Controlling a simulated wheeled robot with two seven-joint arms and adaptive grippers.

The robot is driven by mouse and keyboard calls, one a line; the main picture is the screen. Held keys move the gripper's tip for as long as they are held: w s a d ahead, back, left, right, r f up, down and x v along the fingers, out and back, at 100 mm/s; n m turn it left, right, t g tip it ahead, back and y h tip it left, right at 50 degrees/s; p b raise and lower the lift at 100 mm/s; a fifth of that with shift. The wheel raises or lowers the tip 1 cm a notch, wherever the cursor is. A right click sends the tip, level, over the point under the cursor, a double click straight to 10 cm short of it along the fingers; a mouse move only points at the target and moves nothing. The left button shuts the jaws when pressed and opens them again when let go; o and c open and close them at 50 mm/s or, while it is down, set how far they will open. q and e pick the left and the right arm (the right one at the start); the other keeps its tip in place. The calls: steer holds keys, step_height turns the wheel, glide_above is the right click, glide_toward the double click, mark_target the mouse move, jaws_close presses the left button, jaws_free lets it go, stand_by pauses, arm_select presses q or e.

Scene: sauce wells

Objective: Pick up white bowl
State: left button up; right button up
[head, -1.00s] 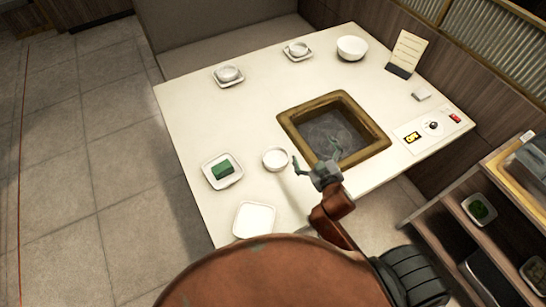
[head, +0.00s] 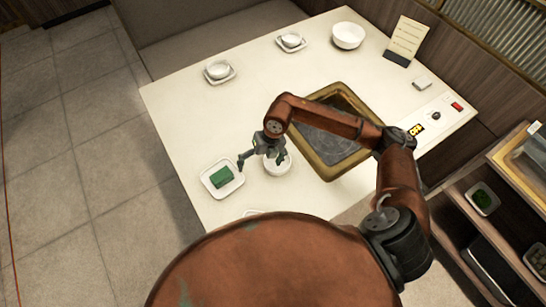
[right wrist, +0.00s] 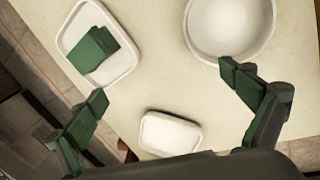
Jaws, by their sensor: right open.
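A small round white bowl (head: 277,168) sits on the table near its front edge, partly covered by my right gripper. In the right wrist view the bowl (right wrist: 231,25) is at the upper right, empty, just past the right fingertip. My right gripper (head: 261,158) is open and empty above the table, its fingers spread between the bowl and a plate; the right finger overlaps the bowl. It also shows in the right wrist view (right wrist: 163,85). My left gripper is not in view.
A square plate (head: 208,184) with a green block (head: 222,176) lies left of the gripper. A small white dish (right wrist: 170,134) shows below the jaws in the wrist view. A framed grill well (head: 357,165) is sunk in the table. A card (head: 408,36) stands at back right.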

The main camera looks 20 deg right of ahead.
steer(key=d+h, duration=0.1)
steer(key=d, duration=0.1)
steer(key=w+d+f+h, duration=0.1)
steer(key=d, duration=0.2)
steer(key=w+d+f+h, duration=0.1)
steer(key=d, duration=0.1)
steer(key=shift+w+d+f+m, duration=0.1)
steer(key=shift+w+d+m, duration=0.1)
steer(key=shift+d+m, duration=0.15)
steer(key=f, duration=0.4)
steer(key=shift+s+d+f, duration=0.25)
steer(key=shift+s+f, duration=0.1)
steer(key=shift+s, duration=0.05)
steer(key=shift+w+f, duration=0.1)
steer(key=shift+f, duration=0.35)
steer(key=shift+c, duration=0.4)
steer(key=c, duration=1.3)
